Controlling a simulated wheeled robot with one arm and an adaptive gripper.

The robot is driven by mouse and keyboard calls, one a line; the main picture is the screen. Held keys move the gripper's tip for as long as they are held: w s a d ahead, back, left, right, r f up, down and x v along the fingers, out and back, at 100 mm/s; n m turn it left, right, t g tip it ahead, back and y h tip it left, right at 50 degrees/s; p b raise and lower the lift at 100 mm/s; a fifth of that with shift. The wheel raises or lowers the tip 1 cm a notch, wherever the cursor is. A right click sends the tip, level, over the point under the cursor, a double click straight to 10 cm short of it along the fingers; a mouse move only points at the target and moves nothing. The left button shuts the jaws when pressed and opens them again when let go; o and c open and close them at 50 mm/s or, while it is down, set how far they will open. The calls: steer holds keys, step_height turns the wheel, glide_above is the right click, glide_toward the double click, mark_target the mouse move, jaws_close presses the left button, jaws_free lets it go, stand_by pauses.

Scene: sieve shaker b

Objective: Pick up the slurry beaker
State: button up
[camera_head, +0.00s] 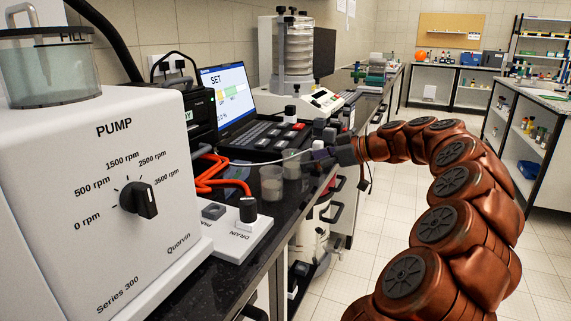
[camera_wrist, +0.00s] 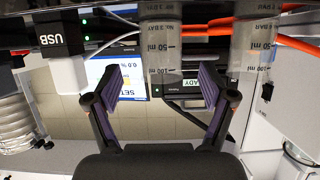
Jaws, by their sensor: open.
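Two clear graduated beakers stand on the dark bench in front of my gripper. The nearer one (camera_head: 271,183) and the farther one (camera_head: 292,165) are small in the head view, and I cannot tell which holds slurry. In the wrist view, one beaker (camera_wrist: 161,45) lines up with the gap between my fingers, and another beaker (camera_wrist: 252,48) is to the right, outside it. Their printed labels are only partly readable. My gripper (camera_head: 325,151) is open and empty beside the beakers; its two purple-padded fingers also show in the wrist view (camera_wrist: 160,82).
The pump (camera_head: 100,190) and drain switch box (camera_head: 236,226) stand at the left, with orange cables (camera_head: 208,178) close to the beakers. A keyboard (camera_head: 265,138), laptop (camera_head: 226,92) and sieve shaker (camera_head: 293,55) are behind. The aisle floor at right is clear.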

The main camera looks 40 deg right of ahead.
mark_target(292, 165)
steer(key=shift+x, duration=3.45)
steer(key=shift+s+f, duration=0.1)
steer(key=shift+f, duration=0.05)
steer(key=c, duration=1.3)
